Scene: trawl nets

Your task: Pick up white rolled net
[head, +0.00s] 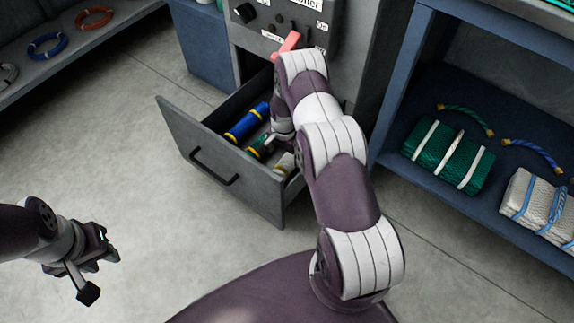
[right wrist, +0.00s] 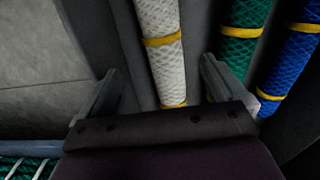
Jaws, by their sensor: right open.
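The white rolled net (head: 284,163) lies in the open grey drawer, partly hidden by my right arm in the head view. In the right wrist view the white rolled net (right wrist: 162,50) has yellow bands and runs between my two fingers. My right gripper (head: 271,146) is inside the drawer, open, with a finger on each side of the roll in the wrist view (right wrist: 163,88). I cannot tell whether the fingers touch it. My left gripper (head: 98,268) is open and empty over the floor at the left.
The drawer (head: 219,180) also holds a green roll (right wrist: 243,25) and a blue roll (head: 247,122), right of the white one in the wrist view. A blue shelf (head: 440,185) at the right holds a green net bundle (head: 447,156) and a white bundle (head: 540,205). Floor left is clear.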

